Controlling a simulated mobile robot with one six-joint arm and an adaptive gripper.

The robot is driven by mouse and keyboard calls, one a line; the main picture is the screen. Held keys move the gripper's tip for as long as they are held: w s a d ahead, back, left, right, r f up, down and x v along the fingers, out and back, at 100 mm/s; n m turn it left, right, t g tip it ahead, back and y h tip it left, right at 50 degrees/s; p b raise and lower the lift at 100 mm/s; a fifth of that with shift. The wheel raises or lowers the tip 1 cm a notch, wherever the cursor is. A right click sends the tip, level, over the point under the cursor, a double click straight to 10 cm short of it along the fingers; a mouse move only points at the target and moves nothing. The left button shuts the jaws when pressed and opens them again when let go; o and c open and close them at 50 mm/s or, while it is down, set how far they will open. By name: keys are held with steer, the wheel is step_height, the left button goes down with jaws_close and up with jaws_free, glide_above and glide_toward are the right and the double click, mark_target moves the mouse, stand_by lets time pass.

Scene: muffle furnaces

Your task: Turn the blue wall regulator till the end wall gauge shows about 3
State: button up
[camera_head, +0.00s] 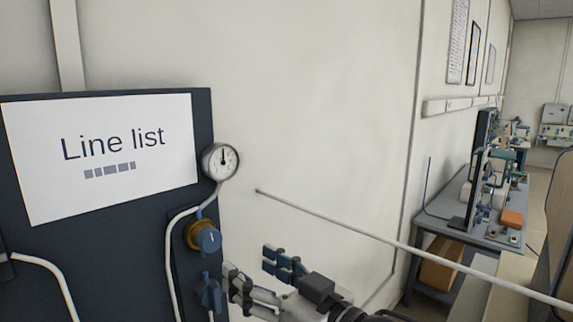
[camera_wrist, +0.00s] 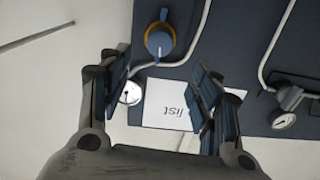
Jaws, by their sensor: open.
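The blue regulator knob (camera_head: 207,239) sits on a brass collar on the dark wall panel, with a pale mark on its face. It also shows in the wrist view (camera_wrist: 159,43), beyond the fingertips. The round white gauge (camera_head: 220,161) is above it at the panel's edge; its needle points about straight up, and its numbers are too small to read. In the wrist view the gauge (camera_wrist: 131,93) is partly behind the left finger. My gripper (camera_head: 256,270) is open and empty, to the lower right of the knob in the head view and apart from it.
A second blue valve handle (camera_head: 210,294) is below the regulator, close to my fingers. A white "Line list" sheet (camera_head: 100,155) is on the panel. Another gauge (camera_wrist: 283,121) shows in the wrist view. A thin rod (camera_head: 400,245) crosses the right. A bench (camera_head: 455,235) stands farther back.

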mark_target(213, 242)
stand_by(0.4)
steer(key=v, duration=0.4)
steer(key=b+x, duration=0.1)
steer(key=x, duration=1.6)
steer(key=shift+a+b, duration=0.1)
steer(key=shift+b, duration=0.2)
steer(key=shift+c, duration=0.3)
steer(key=c, duration=1)
steer(key=shift+n, duration=0.3)
steer(key=o, duration=1.1)
steer(key=shift+c, duration=0.2)
